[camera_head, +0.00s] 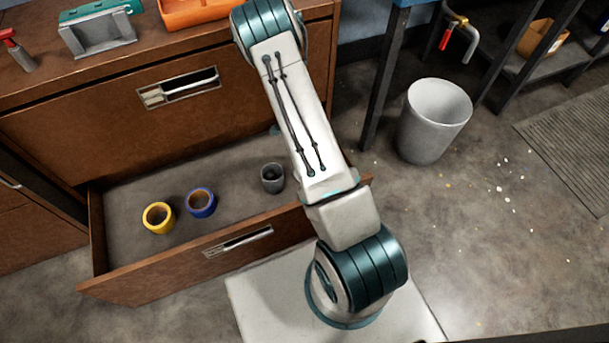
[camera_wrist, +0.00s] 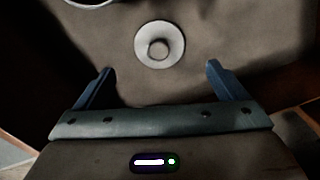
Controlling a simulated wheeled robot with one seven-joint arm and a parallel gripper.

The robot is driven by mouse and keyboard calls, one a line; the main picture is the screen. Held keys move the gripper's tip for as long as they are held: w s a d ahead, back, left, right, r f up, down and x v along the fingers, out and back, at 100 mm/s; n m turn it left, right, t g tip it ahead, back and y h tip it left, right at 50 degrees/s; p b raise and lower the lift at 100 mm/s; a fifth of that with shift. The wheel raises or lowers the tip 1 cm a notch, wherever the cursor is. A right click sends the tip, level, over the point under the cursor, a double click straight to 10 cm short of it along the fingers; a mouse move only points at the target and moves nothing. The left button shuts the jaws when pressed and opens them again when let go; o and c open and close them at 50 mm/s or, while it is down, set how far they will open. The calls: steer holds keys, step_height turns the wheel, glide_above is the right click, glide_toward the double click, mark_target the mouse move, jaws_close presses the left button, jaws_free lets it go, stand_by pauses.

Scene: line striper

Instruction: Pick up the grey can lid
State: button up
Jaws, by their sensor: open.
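In the head view I cannot make out the lid or the gripper; my arm covers part of the open drawer.
The open drawer (camera_head: 130,259) holds a yellow ring-shaped container (camera_head: 159,228), a blue one (camera_head: 201,214) and a grey cup-like can (camera_head: 272,187). A pale rim (camera_wrist: 92,3) shows at the wrist view's top left. A white bin (camera_head: 425,140) stands on the floor at right.

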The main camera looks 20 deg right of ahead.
step_height(320, 180, down, 7)
steer(key=b, duration=0.3)
steer(key=shift+a+f, duration=0.1)
steer(key=shift+f, duration=0.1)
steer(key=shift+r, duration=0.1)
steer(key=c, duration=1)
